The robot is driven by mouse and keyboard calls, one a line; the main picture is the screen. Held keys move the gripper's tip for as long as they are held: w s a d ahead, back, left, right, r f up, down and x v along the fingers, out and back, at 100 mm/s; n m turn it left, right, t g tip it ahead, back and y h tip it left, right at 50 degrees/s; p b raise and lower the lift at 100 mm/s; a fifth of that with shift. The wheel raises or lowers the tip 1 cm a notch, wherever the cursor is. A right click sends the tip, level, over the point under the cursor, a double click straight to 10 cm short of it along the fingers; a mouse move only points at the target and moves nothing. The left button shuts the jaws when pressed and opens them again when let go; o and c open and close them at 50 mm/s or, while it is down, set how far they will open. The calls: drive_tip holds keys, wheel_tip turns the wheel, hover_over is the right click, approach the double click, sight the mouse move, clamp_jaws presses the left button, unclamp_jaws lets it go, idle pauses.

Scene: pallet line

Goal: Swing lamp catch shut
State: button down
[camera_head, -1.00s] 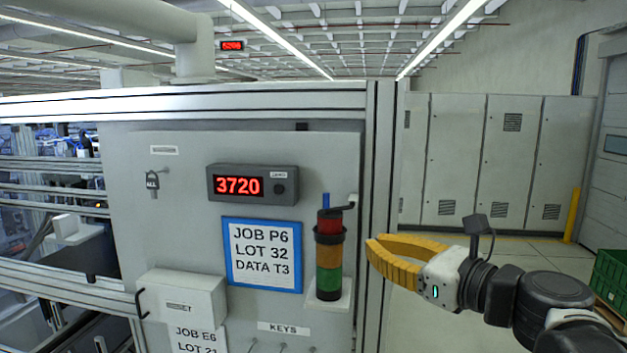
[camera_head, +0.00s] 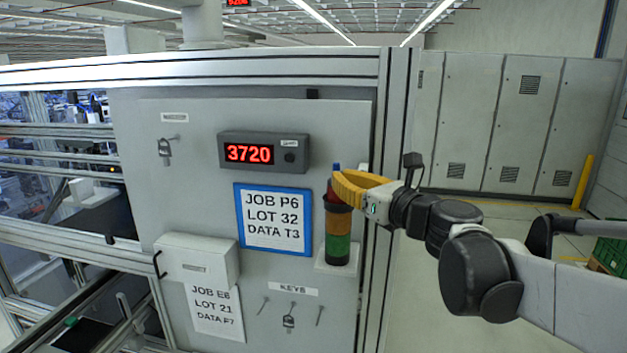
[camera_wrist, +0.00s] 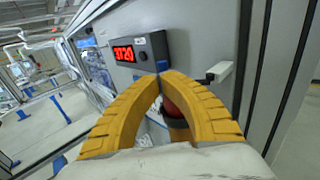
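The signal lamp (camera_head: 338,230), red over amber over green, stands on a small pale shelf at the panel's right side. A blue upright tab (camera_head: 336,168) shows at its top; the wrist view also shows it (camera_wrist: 162,66) just past the fingertips. A pale bracket (camera_wrist: 220,71) with a dark arm (camera_wrist: 204,80) sits right of the lamp top; I take this for the catch. My yellow gripper (camera_head: 336,183) is at the lamp top, its tips meeting, hiding part of the red section. I cannot tell whether the tips touch the tab.
A red display (camera_head: 264,152) and a blue-framed job sheet (camera_head: 273,218) are left of the lamp. A pale box (camera_head: 196,260) juts from the panel at lower left. Keys (camera_head: 289,318) hang below. The panel's frame post (camera_head: 396,150) stands close right of the lamp; open floor lies beyond.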

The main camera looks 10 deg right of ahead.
drive_tip(key=shift+w+a, duration=0.1)
drive_tip(key=shift+w, duration=0.15)
drive_tip(key=shift+w+a+f+b, duration=0.15)
drive_tip(key=shift+w+a+b, duration=0.25)
drive_tip(key=shift+w+b, duration=0.15)
drive_tip(key=shift+w, duration=0.25)
drive_tip(key=shift+s, duration=0.15)
